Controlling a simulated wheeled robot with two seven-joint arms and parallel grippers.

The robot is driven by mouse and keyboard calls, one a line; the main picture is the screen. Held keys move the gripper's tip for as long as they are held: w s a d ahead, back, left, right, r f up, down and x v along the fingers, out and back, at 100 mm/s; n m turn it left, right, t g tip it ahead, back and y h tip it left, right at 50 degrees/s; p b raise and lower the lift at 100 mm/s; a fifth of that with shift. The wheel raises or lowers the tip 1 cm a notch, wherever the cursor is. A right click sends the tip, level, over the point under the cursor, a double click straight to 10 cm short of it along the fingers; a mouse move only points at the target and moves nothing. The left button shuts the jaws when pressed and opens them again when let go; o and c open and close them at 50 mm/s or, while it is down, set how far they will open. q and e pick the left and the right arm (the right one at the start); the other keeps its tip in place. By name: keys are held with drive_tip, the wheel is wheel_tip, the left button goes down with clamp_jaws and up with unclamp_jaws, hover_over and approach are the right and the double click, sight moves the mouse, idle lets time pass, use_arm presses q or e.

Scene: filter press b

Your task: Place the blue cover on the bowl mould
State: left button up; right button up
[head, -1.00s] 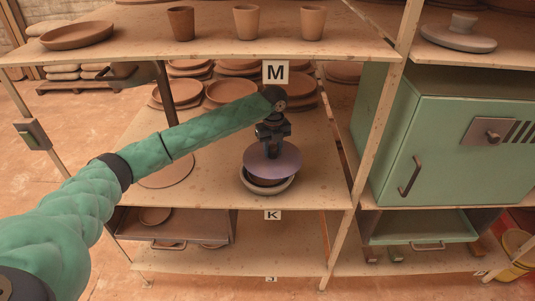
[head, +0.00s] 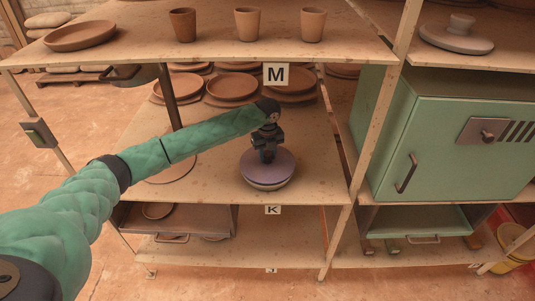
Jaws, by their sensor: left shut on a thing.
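The blue cover (head: 268,168), a purplish-blue disc, sits over the bowl mould (head: 270,185) on the middle shelf. The mould's pale rim shows only below the front edge of the cover; the rest of it is hidden. The cover looks level and close to the mould; I cannot tell whether it touches all round. My left gripper (head: 267,153) points down from above and is shut on the cover at its top middle. The grip point itself is hard to make out. My right gripper is not in view.
The middle shelf (head: 220,180) is clear around the mould, with stacked clay plates (head: 232,87) behind. The upper shelf (head: 215,50) holds several cups and a dish. A shelf post (head: 370,150) and a green kiln-like cabinet (head: 450,140) stand to the right.

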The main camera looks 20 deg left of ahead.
sight(268, 152)
use_arm(q)
drive_tip(key=shift+f, duration=0.55)
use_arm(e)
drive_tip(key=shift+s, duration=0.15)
use_arm(q)
drive_tip(key=o, duration=1.1)
drive_tip(key=shift+r, duration=0.55)
wheel_tip(268, 152, up, 6)
drive_tip(key=b, duration=0.2)
drive_tip(key=shift+f+b, duration=0.1)
drive_tip(key=shift+b, duration=0.25)
wheel_tip(268, 152, up, 6)
drive_tip(key=b, duration=0.1)
drive_tip(key=shift+b, duration=0.35)
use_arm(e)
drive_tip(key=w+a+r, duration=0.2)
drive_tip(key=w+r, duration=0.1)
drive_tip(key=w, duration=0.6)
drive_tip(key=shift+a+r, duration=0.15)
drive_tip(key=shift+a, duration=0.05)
